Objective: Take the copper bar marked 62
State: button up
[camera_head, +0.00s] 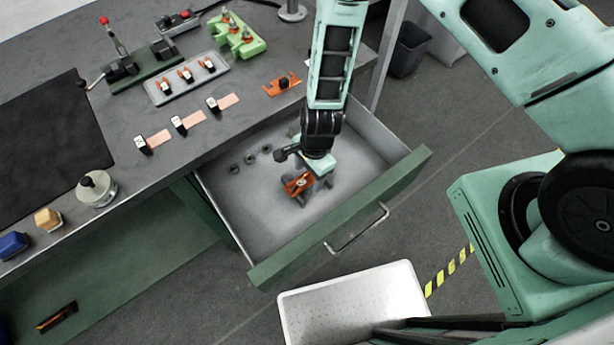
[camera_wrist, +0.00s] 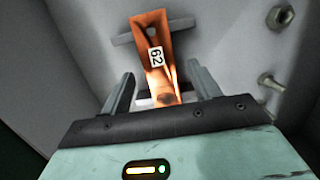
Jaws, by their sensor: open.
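The copper bar marked 62 (camera_wrist: 158,78) lies in the open drawer, its white label showing in the wrist view. It has an orange-copper bent or folded shape, and its near end runs between my fingers. In the head view the copper bar (camera_head: 299,183) shows beside my gripper (camera_head: 312,186), which reaches down into the drawer. In the wrist view my gripper (camera_wrist: 158,92) is open, with one finger on each side of the bar. I cannot tell whether either finger touches it. The near end of the bar is partly hidden by the gripper body.
The drawer (camera_head: 235,215) has walls around my gripper and a front with a handle. Several nuts or bolts (camera_head: 250,158) lie in it. On the bench, several labelled copper strips (camera_head: 228,101) lie near a grey tray (camera_head: 160,97). A metal tray (camera_head: 350,300) stands before the drawer.

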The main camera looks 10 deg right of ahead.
jog(key=c, duration=1.2)
